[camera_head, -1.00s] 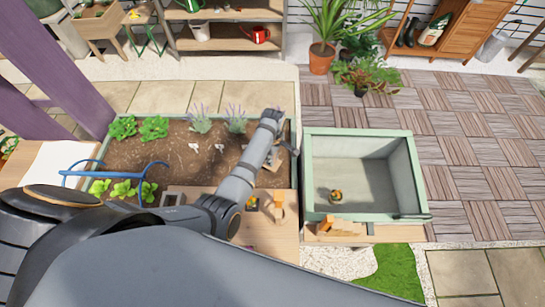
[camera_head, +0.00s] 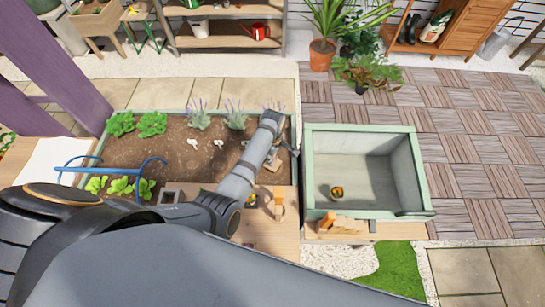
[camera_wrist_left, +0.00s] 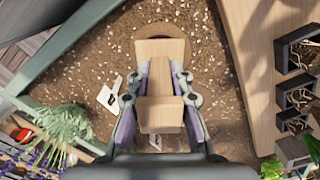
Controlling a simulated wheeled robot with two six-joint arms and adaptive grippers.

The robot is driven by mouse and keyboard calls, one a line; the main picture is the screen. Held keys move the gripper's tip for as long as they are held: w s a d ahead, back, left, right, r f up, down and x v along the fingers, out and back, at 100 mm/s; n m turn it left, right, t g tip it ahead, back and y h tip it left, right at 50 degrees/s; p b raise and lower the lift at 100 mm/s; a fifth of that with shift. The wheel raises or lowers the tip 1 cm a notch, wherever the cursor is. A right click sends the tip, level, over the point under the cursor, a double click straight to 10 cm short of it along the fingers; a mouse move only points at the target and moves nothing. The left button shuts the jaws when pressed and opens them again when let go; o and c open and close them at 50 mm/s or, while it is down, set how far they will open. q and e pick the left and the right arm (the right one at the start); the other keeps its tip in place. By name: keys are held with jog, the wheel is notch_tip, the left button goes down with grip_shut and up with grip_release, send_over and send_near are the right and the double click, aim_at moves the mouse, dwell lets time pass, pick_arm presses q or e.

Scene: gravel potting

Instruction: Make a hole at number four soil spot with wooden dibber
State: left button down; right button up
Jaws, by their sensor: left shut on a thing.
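My left gripper (camera_wrist_left: 160,92) is shut on the wooden dibber (camera_wrist_left: 162,112), a pale block-shaped piece between its fingers in the left wrist view. A wider wooden part (camera_wrist_left: 160,48) shows just beyond the fingertips, over the soil; I cannot tell whether it touches the soil. In the head view my left gripper (camera_head: 274,160) is over the right end of the soil bed (camera_head: 180,160), partly hidden by my arm. White markers stand in the soil (camera_head: 193,142), (camera_head: 218,144); one lies near the gripper in the wrist view (camera_wrist_left: 110,95). Their numbers are unreadable. My right gripper is not in view.
Lavender (camera_head: 236,118) and leafy plants (camera_head: 150,124) grow in the bed. A green-rimmed box (camera_head: 308,175) stands to the right.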

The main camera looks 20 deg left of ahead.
pick_arm(q)
jog(key=shift+s+f+b, duration=0.1)
jog(key=shift+f+b, duration=0.5)
jog(key=shift+f, duration=0.4)
jog(key=shift+r, duration=0.15)
notch_tip(320, 180, up, 10)
jog(key=p, duration=1.1)
jog(key=shift+r, duration=0.15)
jog(key=shift+r+p, duration=1)
jog(key=shift+r, duration=1.4)
